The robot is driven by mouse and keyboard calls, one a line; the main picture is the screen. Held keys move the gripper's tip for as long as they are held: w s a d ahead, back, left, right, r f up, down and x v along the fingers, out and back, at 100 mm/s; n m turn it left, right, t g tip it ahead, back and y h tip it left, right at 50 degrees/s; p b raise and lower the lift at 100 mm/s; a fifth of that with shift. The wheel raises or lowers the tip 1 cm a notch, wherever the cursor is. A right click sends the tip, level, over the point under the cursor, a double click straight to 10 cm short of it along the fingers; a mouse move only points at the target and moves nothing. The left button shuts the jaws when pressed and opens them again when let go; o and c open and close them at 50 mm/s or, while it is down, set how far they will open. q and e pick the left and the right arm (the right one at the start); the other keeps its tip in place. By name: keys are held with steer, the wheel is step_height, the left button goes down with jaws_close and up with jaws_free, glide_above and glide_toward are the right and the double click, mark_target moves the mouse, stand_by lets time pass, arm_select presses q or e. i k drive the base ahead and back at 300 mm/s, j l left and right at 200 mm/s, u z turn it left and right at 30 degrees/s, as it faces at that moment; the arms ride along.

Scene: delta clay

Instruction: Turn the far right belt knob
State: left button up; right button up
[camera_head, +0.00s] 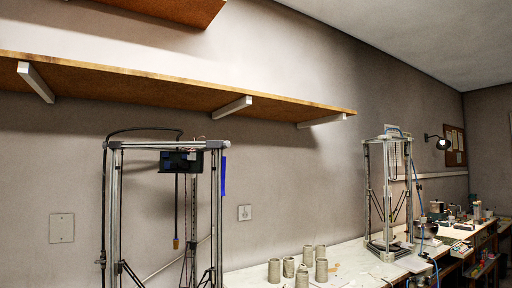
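Two tall metal-framed delta printers show in the head view. The near printer (115,200) stands at the left, its lower part cut off by the bottom edge, with a black box (181,161) under its top. The far printer (366,190) stands on the bench at the right. I cannot make out any belt knob on either printer; the parts are too small or out of view. Neither of my grippers is in view.
Several grey clay cups (321,269) stand on the white bench (245,279) between the printers. More tools and boxes (462,226) clutter the bench at the far right. A wooden shelf (180,90) runs along the wall above. A black lamp (441,143) sticks out from the wall.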

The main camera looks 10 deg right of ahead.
mark_target(226, 144)
steer(key=i+l+z, duration=0.5)
steer(key=i+l, duration=0.7)
steer(key=i, duration=0.05)
